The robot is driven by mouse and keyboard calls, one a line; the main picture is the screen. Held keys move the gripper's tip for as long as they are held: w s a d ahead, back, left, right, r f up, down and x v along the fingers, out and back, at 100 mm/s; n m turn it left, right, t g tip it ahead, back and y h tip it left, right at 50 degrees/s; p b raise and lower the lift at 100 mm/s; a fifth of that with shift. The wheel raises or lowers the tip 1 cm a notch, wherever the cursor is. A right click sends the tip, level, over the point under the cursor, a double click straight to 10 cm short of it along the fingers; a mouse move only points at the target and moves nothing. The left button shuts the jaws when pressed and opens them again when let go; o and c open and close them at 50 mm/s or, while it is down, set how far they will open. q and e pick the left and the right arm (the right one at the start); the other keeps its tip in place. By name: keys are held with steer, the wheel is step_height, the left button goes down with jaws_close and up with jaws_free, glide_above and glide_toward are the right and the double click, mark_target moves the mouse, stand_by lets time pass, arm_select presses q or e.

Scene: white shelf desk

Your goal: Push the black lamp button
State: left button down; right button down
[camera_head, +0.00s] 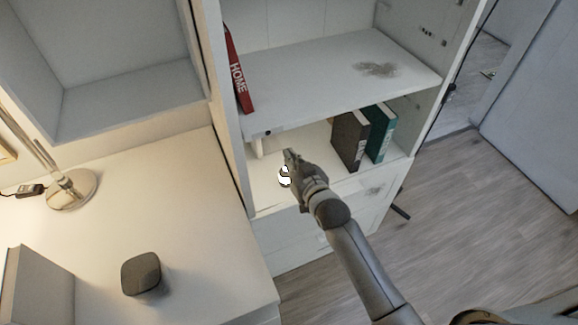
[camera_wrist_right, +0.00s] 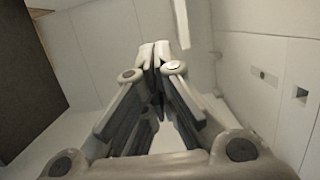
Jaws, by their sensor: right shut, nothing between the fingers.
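A small black switch (camera_head: 29,190) with a cord lies on the white desk at the left of the head view, beside the round metal base of a lamp (camera_head: 72,190). A small black spot (camera_head: 267,132) is on the front edge of the middle shelf; I cannot tell whether it is a button. My right gripper (camera_head: 289,154) reaches into the shelf opening below that edge, shut and empty. Its closed fingertips (camera_wrist_right: 154,52) also show in the right wrist view, apart from the shelf walls. My left gripper is not in view.
A dark book (camera_head: 349,139) and a green binder (camera_head: 381,132) stand right of my right gripper in the lower compartment. A red HOME book (camera_head: 239,78) leans on the shelf above. A dark rounded box (camera_head: 141,273) stands on the desk. The wooden floor (camera_head: 465,215) is mostly clear.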

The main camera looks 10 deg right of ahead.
mark_target(286, 170)
steer(key=shift+x, duration=0.9)
step_height(286, 170, down, 3)
steer(key=shift+r, duration=0.1)
steer(key=shift+s+f, duration=0.1)
steer(key=shift+f, duration=0.5)
